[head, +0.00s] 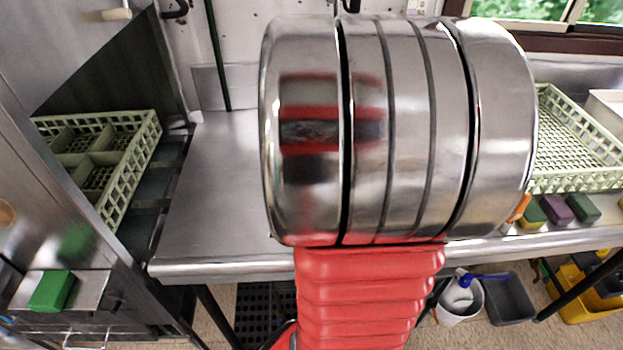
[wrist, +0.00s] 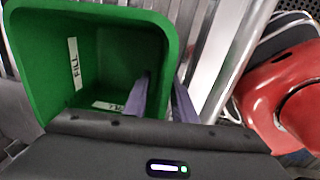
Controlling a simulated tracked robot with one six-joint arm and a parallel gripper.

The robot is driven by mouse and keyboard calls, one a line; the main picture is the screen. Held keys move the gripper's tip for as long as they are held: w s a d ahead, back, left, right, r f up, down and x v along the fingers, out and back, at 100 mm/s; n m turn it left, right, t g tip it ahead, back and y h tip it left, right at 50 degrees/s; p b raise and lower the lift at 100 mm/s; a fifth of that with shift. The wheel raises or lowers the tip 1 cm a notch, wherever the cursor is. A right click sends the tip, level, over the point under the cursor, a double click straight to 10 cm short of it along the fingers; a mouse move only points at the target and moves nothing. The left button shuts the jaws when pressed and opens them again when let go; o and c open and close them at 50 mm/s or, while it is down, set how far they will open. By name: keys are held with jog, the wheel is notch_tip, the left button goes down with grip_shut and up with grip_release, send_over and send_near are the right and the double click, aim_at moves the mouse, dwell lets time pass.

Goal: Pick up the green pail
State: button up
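The green pail (wrist: 125,55) fills the upper left of the wrist view, with its open mouth facing the camera. White labels are on its inner faces, one reading "FILL". My gripper (wrist: 162,80) has one finger inside the pail and the other outside its right wall, so this wall stands between the fingers. I cannot tell whether the fingers press on the wall or leave a gap. The pail's base and what supports it are hidden. In the head view my arm blocks the middle, and neither pail nor gripper shows.
In the head view, a steel counter (head: 215,180) runs behind my arm. Pale green racks stand left (head: 140,160) and right (head: 580,183). Several coloured sponges lie near the right rack. A white bucket (head: 452,313) and a grey bin (head: 509,298) stand on the floor below.

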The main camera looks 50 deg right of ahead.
grip_shut()
dwell(0.3)
jog(key=shift+r, duration=0.1)
notch_tip(320, 180, up, 10)
dwell(0.8)
dwell(0.5)
